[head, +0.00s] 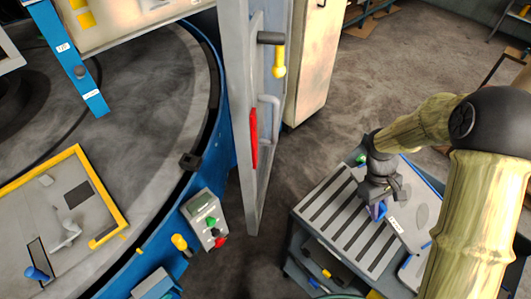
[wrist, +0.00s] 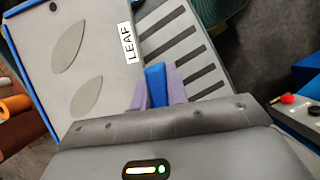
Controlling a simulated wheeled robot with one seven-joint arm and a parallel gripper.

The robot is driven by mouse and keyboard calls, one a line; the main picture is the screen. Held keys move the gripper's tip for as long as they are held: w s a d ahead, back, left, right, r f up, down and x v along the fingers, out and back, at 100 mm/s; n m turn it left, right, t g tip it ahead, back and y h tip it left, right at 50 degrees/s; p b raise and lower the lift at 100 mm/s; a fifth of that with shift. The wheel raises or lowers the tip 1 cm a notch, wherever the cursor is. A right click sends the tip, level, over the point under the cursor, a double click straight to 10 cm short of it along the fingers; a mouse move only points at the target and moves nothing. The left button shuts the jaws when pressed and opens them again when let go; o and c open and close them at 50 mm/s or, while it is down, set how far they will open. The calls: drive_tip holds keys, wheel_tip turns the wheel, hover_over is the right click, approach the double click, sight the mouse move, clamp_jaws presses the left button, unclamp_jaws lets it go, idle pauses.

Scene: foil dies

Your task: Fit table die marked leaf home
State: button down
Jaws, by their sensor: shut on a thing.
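The die marked LEAF (wrist: 75,50) is a grey plate with leaf-shaped marks, a blue edge and a white label. It also shows on the slotted cart top in the head view (head: 408,222), partly hidden by my arm. My gripper (head: 379,207) is over the cart. In the wrist view my gripper (wrist: 158,86) has its purple fingers shut on a blue handle (wrist: 156,82) at the die's label side. The round table (head: 160,95) at left carries a yellow-edged bay (head: 95,172) with dark openings and a blue-knobbed piece.
The cart (head: 335,222) has a slotted top and items on a lower shelf. A control box (head: 207,220) with green and red buttons stands by the table. Open floor lies behind the cart.

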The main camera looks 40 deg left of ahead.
sight(416, 215)
drive_tip(key=w+d+m, duration=0.1)
drive_tip(key=w+d, duration=0.1)
drive_tip(key=d, duration=0.1)
drive_tip(key=w+d+m+g, duration=0.1)
drive_tip(key=w+d+m, duration=0.1)
drive_tip(key=w+d, duration=0.1)
drive_tip(key=w+d+m+y, duration=0.1)
drive_tip(key=w+d+m, duration=0.1)
drive_tip(key=w, duration=0.1)
drive_tip(key=shift+w+d+r+g, duration=0.1)
drive_tip(key=shift+d+g, duration=0.2)
drive_tip(key=shift+d, duration=0.1)
drive_tip(key=w+d+m, duration=0.1)
drive_tip(key=d, duration=0.2)
drive_tip(key=w+d+m+y, duration=0.1)
drive_tip(key=w+d+m, duration=0.1)
drive_tip(key=w+d+m+y, duration=0.1)
drive_tip(key=d, duration=0.2)
drive_tip(key=shift+w+d+r+m+g, duration=0.3)
drive_tip(key=shift+d+g, duration=0.05)
drive_tip(key=shift+g, duration=0.05)
